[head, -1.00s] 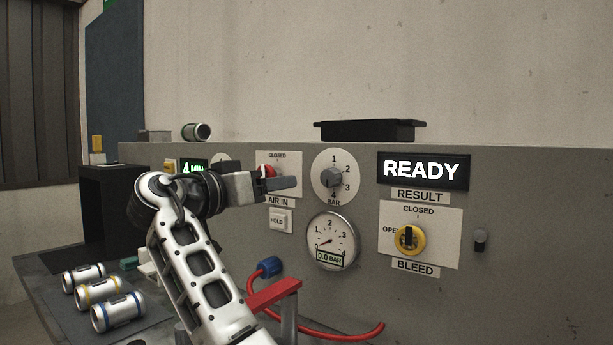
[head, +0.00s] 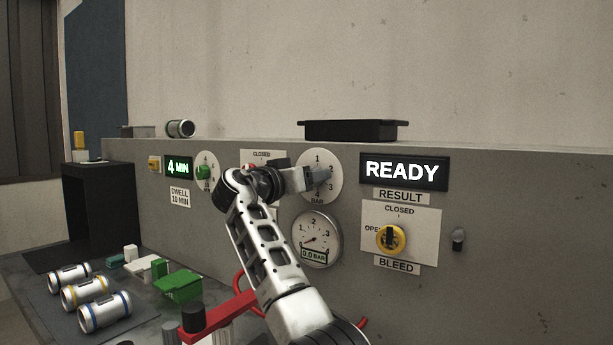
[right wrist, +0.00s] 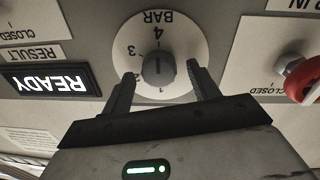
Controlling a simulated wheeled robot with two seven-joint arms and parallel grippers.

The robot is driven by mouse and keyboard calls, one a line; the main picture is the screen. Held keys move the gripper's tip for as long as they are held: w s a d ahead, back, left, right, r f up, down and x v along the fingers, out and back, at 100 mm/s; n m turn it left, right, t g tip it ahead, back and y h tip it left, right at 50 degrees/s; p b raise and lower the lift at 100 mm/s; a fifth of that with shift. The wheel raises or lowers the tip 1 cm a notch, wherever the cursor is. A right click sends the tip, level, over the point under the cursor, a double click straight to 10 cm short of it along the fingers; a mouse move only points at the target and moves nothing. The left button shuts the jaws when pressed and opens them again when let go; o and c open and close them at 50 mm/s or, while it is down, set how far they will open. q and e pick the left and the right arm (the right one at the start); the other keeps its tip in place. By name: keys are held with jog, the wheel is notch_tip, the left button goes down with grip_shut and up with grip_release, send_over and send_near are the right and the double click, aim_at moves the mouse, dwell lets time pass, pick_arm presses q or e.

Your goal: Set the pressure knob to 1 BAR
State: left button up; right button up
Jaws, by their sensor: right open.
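The pressure knob (right wrist: 158,68) is a grey round knob on a white dial (head: 334,164) marked 1 to 4 BAR. The right wrist view shows the dial upside down, with 4 at the top and 1 at the bottom. I cannot tell which end of the knob's line is the pointer. My right gripper (right wrist: 163,78) is open, its fingers on either side of the knob; contact is unclear. In the head view my right gripper (head: 312,179) covers part of the dial. The gauge (head: 314,240) below reads 0.0 BAR. My left gripper is out of view.
The red air-in knob (right wrist: 300,78) is beside the dial, largely hidden by my arm in the head view. A READY display (head: 404,172) and yellow bleed knob (head: 391,238) are to the right. Several metal cylinders (head: 104,311) lie on the bench at left.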

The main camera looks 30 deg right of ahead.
jog(key=c, duration=1)
jog(key=shift+o, duration=0.2)
